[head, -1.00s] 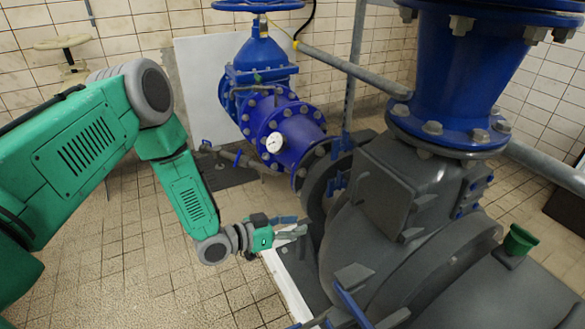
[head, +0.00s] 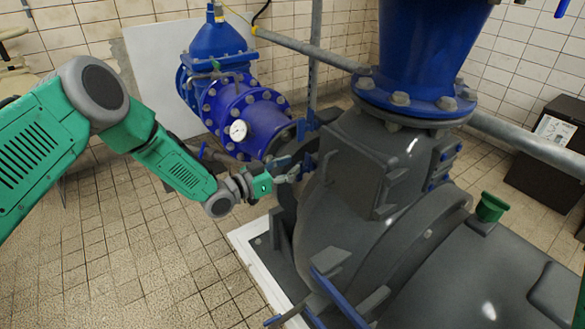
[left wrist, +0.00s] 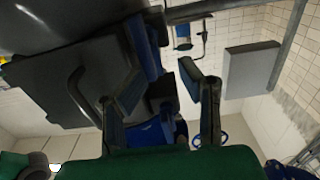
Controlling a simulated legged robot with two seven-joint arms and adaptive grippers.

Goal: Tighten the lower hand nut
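My left gripper (head: 286,169) reaches in from the left to the side of the grey pump (head: 370,190). Its fingers are apart, and no object is clearly held between them. Small blue parts that look like hand nuts show beside the pump, an upper one (head: 306,126) and a lower one (head: 309,164). The lower one is just beyond the fingertips; contact cannot be told. In the left wrist view the open fingers (left wrist: 160,78) stand either side of blue parts (left wrist: 152,45) near the dark pump body. My right gripper is not in view.
A blue pipe with a gauge (head: 238,130) stands behind the gripper. A large blue pipe (head: 425,50) rises from the pump. A blue bar (head: 338,300) crosses the lower front. The tiled floor (head: 130,260) is free at left.

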